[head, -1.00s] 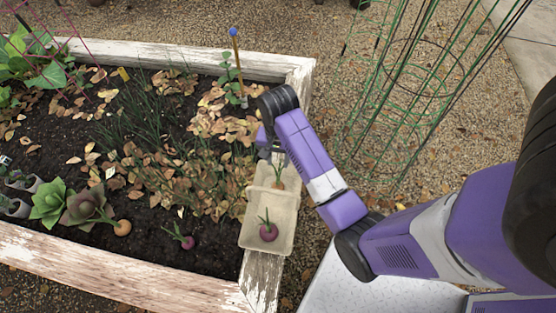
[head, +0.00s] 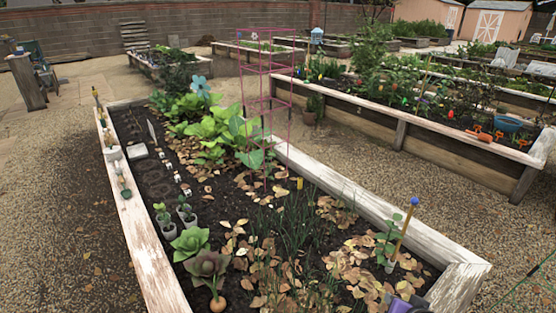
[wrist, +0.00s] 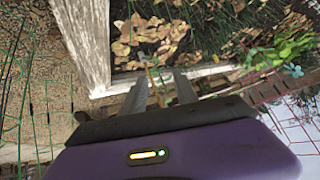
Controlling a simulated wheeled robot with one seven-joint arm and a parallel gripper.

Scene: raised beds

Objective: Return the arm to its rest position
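My gripper (wrist: 160,77) shows in the wrist view with its two fingers apart. A thin stake and some leaves show in the gap between them, seemingly beyond the fingers; nothing looks gripped. In the head view only a small purple and black part of my arm shows at the bottom edge, at the near right corner of the raised bed (head: 460,284). The rest of my arm is out of that view.
A blue-topped stake (head: 406,228) with a young plant stands near the bed's corner. A pink wire cage (head: 267,100) rises behind. Green wire cages (wrist: 20,95) stand at the left in the wrist view. A gravel path (head: 400,180) runs behind the bed.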

